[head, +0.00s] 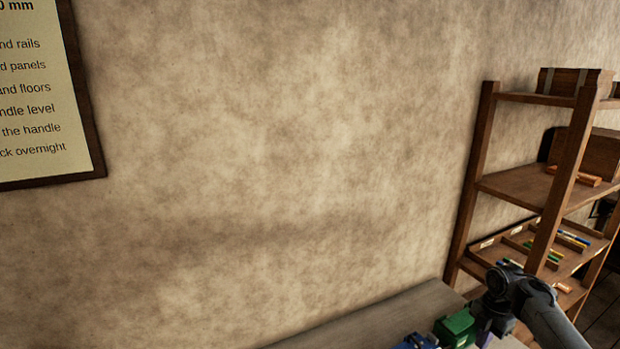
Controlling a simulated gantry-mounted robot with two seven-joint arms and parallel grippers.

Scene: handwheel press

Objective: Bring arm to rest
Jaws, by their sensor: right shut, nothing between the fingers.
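My right arm comes in at the bottom right corner, with dark grey links. Its gripper (486,333) points down over the bench (385,318), close to a green block-like object (455,328). The gripper is shut and empty. It is small and dark here, and its fingertips are hard to make out. My left gripper is out of view. The handwheel press does not show as a whole; I cannot tell whether the coloured parts belong to it.
A blue object (416,342) lies on the bench at the bottom edge. A wooden shelf rack (470,190) with boxes and coloured items stands at the right, behind my right arm. A framed sign (45,100) hangs at the upper left. The wall between is bare.

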